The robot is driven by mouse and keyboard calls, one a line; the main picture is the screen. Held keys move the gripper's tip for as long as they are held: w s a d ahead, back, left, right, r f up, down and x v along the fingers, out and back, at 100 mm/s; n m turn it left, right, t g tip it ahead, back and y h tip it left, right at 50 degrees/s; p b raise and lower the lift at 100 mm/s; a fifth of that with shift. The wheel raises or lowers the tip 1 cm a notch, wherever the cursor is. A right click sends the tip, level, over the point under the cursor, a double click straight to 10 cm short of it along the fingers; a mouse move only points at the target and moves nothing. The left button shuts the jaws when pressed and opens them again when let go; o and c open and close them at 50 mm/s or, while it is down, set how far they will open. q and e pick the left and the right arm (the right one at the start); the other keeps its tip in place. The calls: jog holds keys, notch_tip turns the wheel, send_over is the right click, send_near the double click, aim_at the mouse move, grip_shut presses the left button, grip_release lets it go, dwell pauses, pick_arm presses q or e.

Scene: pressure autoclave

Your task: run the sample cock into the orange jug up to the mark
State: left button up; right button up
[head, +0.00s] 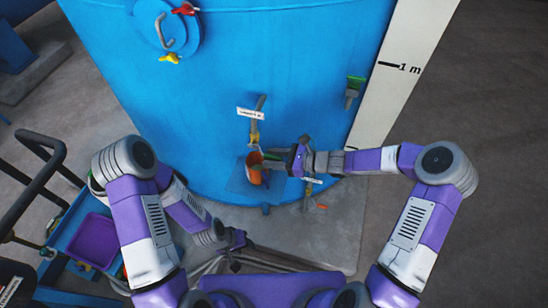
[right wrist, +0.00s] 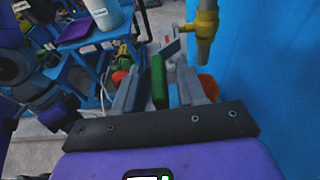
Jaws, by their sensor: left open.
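The orange jug (head: 255,169) stands low against the blue vessel, below the yellow-bodied sample cock (head: 255,136) with its white label. My right gripper (head: 285,163) is at the jug's right side. In the right wrist view, its fingers (right wrist: 159,88) flank a green upright piece (right wrist: 157,80); I cannot tell whether they touch it. The yellow cock (right wrist: 205,32) hangs at upper right there, with a bit of orange (right wrist: 208,87) below it. My left gripper (head: 237,240) is open and empty, below and left of the jug. The jug's mark and liquid level cannot be seen.
The blue vessel (head: 240,60) fills the centre. A white scale board (head: 393,80) and a green-handled fitting (head: 355,90) are at right. A blue cart with a purple tray (head: 93,240) stands at lower left. Another fitting with an orange-red end (head: 321,207) is low right.

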jog(key=v, duration=0.7)
jog(key=shift+d, duration=0.25)
jog(key=shift+s, duration=0.1)
dwell(0.4)
jog(key=s+f+n+g+h+b, duration=0.2)
jog(key=s+f+n+h, duration=0.3)
jog(key=s+f+n, duration=0.4)
jog(key=s+d+f+n+g+h+b, duration=0.1)
jog(key=s+f+n+g+h+b, duration=0.1)
jog(key=s+f+n, duration=0.8)
notch_tip(320, 180, down, 7)
jog(key=s+h+b, duration=0.1)
jog(key=h, duration=0.1)
jog(key=shift+s+d+h, duration=0.15)
jog(key=shift+d+h, duration=0.1)
jog(key=shift+h, duration=0.15)
